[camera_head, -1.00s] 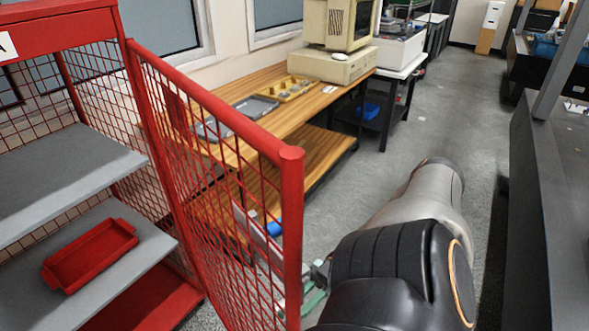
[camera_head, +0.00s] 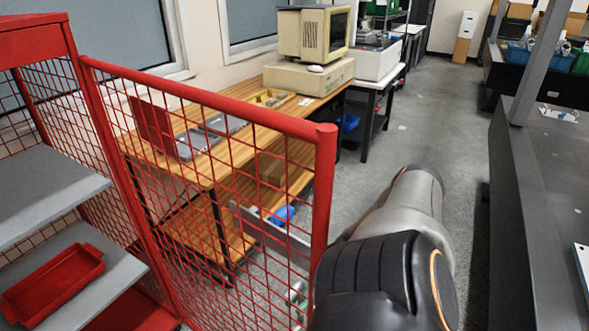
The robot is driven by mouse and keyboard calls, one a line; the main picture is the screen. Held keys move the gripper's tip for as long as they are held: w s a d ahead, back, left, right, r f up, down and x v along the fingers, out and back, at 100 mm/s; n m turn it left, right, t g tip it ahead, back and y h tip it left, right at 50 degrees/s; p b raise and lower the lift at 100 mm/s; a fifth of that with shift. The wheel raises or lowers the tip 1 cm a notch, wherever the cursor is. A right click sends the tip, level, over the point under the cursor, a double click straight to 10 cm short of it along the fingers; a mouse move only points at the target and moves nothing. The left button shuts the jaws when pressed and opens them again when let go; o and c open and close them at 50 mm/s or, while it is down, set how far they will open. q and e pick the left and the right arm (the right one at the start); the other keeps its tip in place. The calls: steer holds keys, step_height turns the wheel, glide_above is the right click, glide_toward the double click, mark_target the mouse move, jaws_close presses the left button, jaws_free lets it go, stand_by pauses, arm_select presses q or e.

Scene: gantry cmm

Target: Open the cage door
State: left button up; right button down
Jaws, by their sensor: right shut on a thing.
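The cage door (camera_head: 215,99) is a red frame with red wire mesh. It stands open, swung out from the red cage (camera_head: 35,40) at the left, with its free edge post near the picture's middle. My right arm reaches in from the bottom right beside this post. My right gripper (camera_head: 298,299) is low at the door's free edge, mostly hidden behind the mesh and my own arm. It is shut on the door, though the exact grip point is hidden. My left gripper is not in view.
Inside the cage, a red tray (camera_head: 52,284) lies on a grey shelf (camera_head: 118,268). Behind the door stands a wooden workbench (camera_head: 245,100) with a beige computer (camera_head: 312,72). A dark grey structure (camera_head: 515,200) lines the right. Grey floor (camera_head: 425,125) is clear between them.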

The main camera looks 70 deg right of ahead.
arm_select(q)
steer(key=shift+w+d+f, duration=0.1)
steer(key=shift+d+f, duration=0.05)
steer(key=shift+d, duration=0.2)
arm_select(e)
steer(key=shift+d, duration=0.9)
steer(key=c, duration=0.8)
jaws_free()
steer(key=shift+s, duration=0.1)
arm_select(q)
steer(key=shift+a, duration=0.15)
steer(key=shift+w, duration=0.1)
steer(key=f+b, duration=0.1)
steer(key=b, duration=0.1)
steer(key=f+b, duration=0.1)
steer(key=b, duration=0.1)
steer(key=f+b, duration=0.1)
steer(key=b, duration=0.1)
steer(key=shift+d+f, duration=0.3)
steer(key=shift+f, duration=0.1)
arm_select(e)
steer(key=v, duration=0.7)
steer(key=shift+d, duration=0.25)
